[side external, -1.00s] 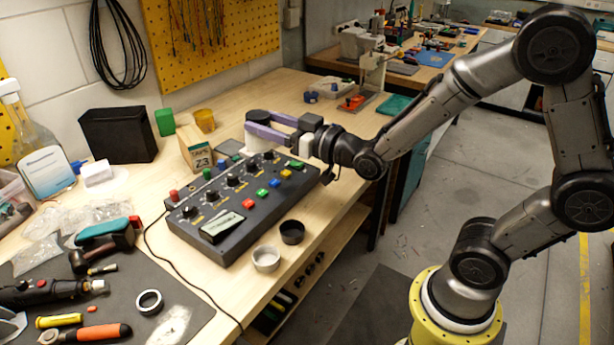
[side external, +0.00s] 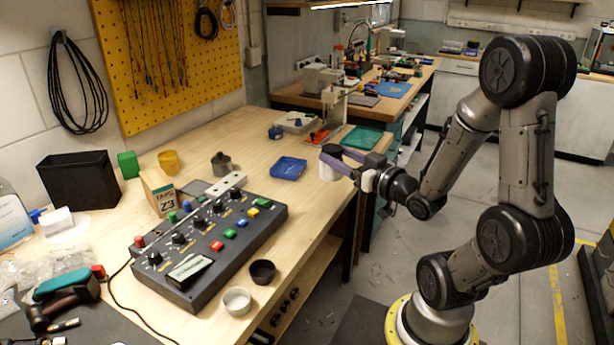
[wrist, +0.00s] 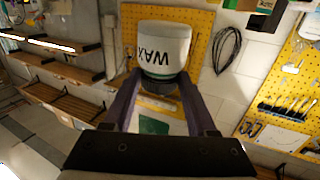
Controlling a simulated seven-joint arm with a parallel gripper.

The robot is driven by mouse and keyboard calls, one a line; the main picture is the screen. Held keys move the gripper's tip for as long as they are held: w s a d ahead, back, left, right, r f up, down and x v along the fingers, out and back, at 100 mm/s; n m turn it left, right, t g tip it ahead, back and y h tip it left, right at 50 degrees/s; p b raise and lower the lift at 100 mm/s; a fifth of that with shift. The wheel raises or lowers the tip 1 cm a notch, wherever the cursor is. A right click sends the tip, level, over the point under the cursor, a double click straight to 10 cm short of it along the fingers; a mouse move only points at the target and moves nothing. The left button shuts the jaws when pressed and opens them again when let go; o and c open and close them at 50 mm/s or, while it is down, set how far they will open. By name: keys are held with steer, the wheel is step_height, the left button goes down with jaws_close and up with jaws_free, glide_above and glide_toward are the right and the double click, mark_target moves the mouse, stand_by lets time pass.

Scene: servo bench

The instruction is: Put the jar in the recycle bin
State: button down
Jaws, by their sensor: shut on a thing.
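The jar (side external: 329,173) is white with a black lid and is held in the air near the bench's right edge in the side view. My gripper (side external: 338,160) is shut on it, with a purple finger on either side. In the wrist view the jar (wrist: 164,50) sits between the fingers of my gripper (wrist: 158,88), and its WAX lettering appears upside down. A black open-topped box (side external: 75,181) stands at the back left of the bench; no recycling mark on it can be made out.
A dark control box (side external: 215,240) with knobs and buttons fills the middle of the bench. A blue tray (side external: 289,168), a dark grey pot (side external: 221,164), a yellow cup (side external: 169,161) and a cardboard box (side external: 158,190) stand behind it. Two small rings or cups lie in front.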

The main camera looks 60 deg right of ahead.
steer(key=shift+m+g+h, duration=0.3)
steer(key=shift+m+h, duration=0.2)
steer(key=shift+h, duration=0.2)
steer(key=w+d+f, duration=0.6)
steer(key=d, duration=0.1)
steer(key=w+d+f, duration=0.3)
steer(key=shift+w+d+f, duration=0.2)
steer(key=shift+d+f, duration=0.1)
steer(key=shift+d, duration=0.1)
steer(key=shift+w+f, duration=0.1)
steer(key=shift+f, duration=1.5)
steer(key=shift+f, duration=0.1)
steer(key=shift+c, duration=1)
jaws_free()
steer(key=shift+f, duration=0.1)
